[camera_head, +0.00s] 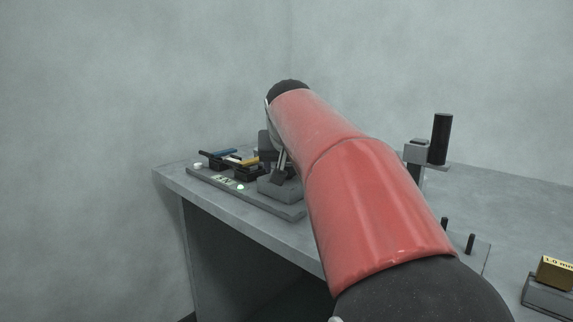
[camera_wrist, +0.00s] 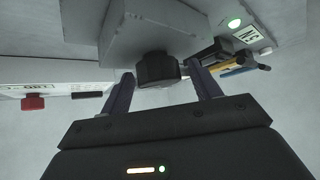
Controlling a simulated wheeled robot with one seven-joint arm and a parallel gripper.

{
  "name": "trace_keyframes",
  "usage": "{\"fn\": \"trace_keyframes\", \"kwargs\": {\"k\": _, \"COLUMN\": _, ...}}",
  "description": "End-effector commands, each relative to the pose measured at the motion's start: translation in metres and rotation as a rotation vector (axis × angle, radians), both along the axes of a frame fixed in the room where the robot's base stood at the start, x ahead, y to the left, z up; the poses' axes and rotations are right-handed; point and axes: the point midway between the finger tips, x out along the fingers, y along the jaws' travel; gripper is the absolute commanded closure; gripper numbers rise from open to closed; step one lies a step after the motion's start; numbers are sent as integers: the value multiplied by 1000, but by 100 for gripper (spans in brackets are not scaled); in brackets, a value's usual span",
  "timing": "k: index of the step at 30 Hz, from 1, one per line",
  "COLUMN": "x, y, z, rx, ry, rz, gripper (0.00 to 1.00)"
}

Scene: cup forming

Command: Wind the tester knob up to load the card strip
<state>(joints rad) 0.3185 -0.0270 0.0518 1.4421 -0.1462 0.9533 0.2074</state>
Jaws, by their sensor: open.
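The tester knob (camera_wrist: 157,68) is a short, dark, ribbed cylinder on the grey tester block (camera_wrist: 120,30) in the wrist view. My gripper (camera_wrist: 164,76) is open, with one finger on each side of the knob and visible gaps between. A tan strip (camera_wrist: 238,61), which looks like the card strip, lies beside a blue bar (camera_wrist: 232,71) at the right. In the head view the grey tester base (camera_head: 250,195) sits at the table's left end, with the tan strip (camera_head: 243,161) on it. My gripper (camera_head: 281,162) is at the tester, and my arm hides much of it. The knob is hidden there.
A white unit with a red button (camera_wrist: 33,103) shows at the left of the wrist view. On the table (camera_head: 515,205), a post with a black cylinder (camera_head: 440,138), dark pegs (camera_head: 470,243) and a yellow-labelled block (camera_head: 555,272) stand right of my arm.

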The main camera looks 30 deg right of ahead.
Motion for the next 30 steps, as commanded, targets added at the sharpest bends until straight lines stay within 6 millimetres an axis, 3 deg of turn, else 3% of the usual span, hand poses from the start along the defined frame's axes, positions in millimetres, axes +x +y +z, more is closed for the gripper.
{"fn": "trace_keyframes", "kwargs": {"k": 5, "x": -3, "y": 1, "z": 4, "rx": 0, "ry": -1, "rz": 0, "gripper": 37}}
{"fn": "trace_keyframes", "kwargs": {"k": 18, "x": -45, "y": 21, "z": 50, "rx": -1, "ry": -2, "rz": 0, "gripper": 37}}
{"fn": "trace_keyframes", "kwargs": {"k": 30, "x": -50, "y": 23, "z": 55, "rx": 0, "ry": 0, "rz": 0, "gripper": 37}}
